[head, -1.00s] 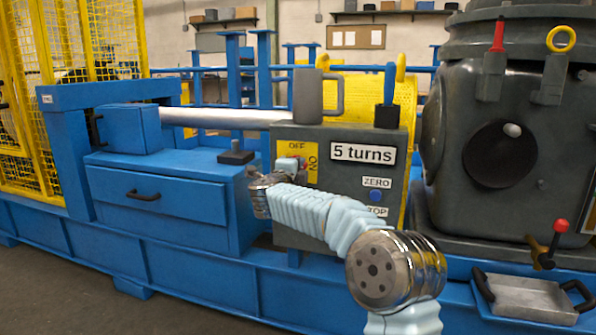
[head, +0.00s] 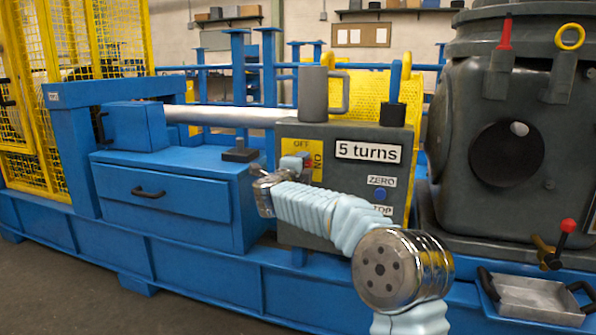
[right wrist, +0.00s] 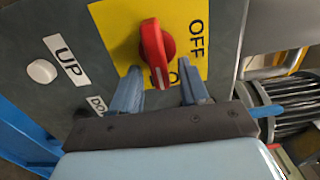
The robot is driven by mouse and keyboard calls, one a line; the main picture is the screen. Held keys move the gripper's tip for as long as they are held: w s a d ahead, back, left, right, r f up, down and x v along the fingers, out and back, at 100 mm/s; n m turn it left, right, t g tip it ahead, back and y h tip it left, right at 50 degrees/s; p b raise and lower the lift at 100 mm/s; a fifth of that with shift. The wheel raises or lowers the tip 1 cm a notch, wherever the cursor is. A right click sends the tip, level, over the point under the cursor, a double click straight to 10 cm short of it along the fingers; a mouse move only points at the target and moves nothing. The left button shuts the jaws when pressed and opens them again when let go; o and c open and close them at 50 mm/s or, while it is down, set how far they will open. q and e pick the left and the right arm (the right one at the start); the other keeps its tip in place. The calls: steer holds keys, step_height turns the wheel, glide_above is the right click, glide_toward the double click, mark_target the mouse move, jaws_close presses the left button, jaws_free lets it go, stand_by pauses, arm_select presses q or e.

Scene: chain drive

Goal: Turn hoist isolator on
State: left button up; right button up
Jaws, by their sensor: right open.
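The red isolator knob (right wrist: 157,50) sits on a yellow plate (right wrist: 115,22) in the right wrist view. Its handle lies along the picture's vertical, the marked end pointing down toward partly hidden lettering, away from OFF. My right gripper (right wrist: 161,76) is open, its two fingers on either side of the handle's lower end. I cannot tell whether they touch it. My left gripper is out of view.
An UP button (right wrist: 42,71) sits beside the plate. A blue drawer cabinet (head: 165,190) stands left; a dark housing (head: 470,225) stands right.

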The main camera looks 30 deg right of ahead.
steer(key=v, duration=1.3)
steer(key=shift+s, duration=0.15)
